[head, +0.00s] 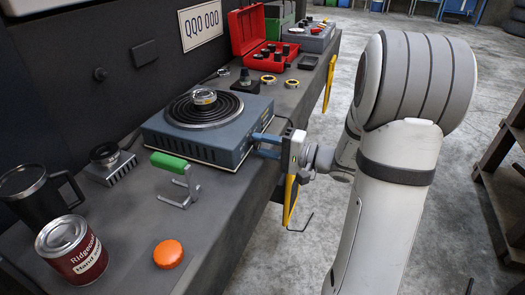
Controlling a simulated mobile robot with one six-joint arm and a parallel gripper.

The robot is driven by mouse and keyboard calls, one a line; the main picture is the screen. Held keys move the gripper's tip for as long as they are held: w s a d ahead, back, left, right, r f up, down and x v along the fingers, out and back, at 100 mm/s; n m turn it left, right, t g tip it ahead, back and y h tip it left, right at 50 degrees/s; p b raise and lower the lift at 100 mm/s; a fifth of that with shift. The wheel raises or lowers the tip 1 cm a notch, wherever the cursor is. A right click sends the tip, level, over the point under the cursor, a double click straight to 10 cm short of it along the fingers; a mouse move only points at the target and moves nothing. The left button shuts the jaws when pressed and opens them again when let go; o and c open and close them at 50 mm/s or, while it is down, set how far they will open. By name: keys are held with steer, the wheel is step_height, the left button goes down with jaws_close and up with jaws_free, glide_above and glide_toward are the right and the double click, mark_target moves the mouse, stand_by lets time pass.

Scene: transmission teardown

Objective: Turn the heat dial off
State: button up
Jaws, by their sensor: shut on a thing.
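The blue-grey hot plate (222,152) stands on the bench with a black coil burner on top. A metal ring part (203,97) sits on the coil. My gripper (258,145) reaches in from the right, level with the hot plate's right-hand front face. Its two blue fingers touch or nearly touch that face and are shut on the heat dial. The dial itself is mostly hidden between the fingers, so its setting cannot be read.
A green-handled metal tool (178,172), an orange cap (168,254), a labelled can (72,249) and a black mug (40,200) stand nearer on the bench. An open red case (250,37) and small parts lie beyond the hot plate. Open floor lies right.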

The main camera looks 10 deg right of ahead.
steer(key=shift+w, duration=0.1)
stand_by(0.3)
steer(key=o, duration=0.7)
steer(key=p+v, duration=0.2)
steer(key=v, duration=0.6)
